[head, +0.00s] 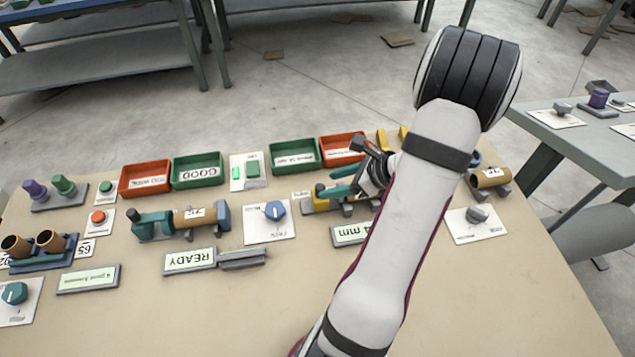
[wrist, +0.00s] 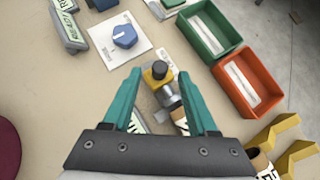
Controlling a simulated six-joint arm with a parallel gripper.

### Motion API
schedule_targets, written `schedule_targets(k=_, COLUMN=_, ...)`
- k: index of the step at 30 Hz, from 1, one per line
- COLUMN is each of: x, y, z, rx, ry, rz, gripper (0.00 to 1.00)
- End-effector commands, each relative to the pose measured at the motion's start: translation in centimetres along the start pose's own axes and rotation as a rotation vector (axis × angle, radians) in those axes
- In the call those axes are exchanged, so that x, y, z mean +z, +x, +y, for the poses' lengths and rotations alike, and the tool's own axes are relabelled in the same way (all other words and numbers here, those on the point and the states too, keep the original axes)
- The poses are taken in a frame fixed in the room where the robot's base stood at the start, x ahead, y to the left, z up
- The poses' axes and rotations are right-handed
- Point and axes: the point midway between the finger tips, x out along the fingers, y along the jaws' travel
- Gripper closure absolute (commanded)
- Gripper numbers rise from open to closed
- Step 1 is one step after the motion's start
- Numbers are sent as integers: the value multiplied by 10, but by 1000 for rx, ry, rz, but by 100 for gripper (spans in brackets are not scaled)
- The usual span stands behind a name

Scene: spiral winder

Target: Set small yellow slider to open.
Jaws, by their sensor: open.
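A small yellow block (wrist: 155,77) with a dark round top stands on a grey fixture in the wrist view; I take it for the small yellow slider. In the head view, yellow parts (head: 320,204) show just below the fingers, partly hidden by them. My gripper (wrist: 158,74) has two teal fingers, apart with nothing gripped. In the wrist view the yellow block appears between the fingertips; whether it is level with them I cannot tell. In the head view my gripper (head: 326,181) is over the fixture. A small label beside the block is too small to read.
A blue knob on a white plate (head: 268,226) is left of the fixture. Green (head: 294,155) and orange (head: 342,149) trays stand behind it. Yellow brackets (wrist: 297,155) are to the right. A "4 mm" sign (head: 350,234) lies in front. The table front is mostly clear.

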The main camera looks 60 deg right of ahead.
Motion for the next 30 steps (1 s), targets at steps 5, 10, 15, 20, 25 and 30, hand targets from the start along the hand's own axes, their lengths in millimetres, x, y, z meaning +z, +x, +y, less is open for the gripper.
schedule_targets(k=5, x=0, y=34, z=1, rx=3, ry=-1, rz=-1, gripper=41)
schedule_targets(k=10, x=0, y=48, z=0, rx=1, ry=-3, rz=0, gripper=41)
schedule_targets(k=15, x=1, y=50, z=0, rx=-1, ry=-2, rz=0, gripper=41)
schedule_targets(k=20, x=1, y=49, z=0, rx=-1, ry=-2, rz=-1, gripper=50)
schedule_targets(k=25, x=1, y=49, z=0, rx=0, ry=-3, rz=-1, gripper=81)
schedule_targets(k=30, x=1, y=49, z=0, rx=0, ry=-3, rz=-1, gripper=100)
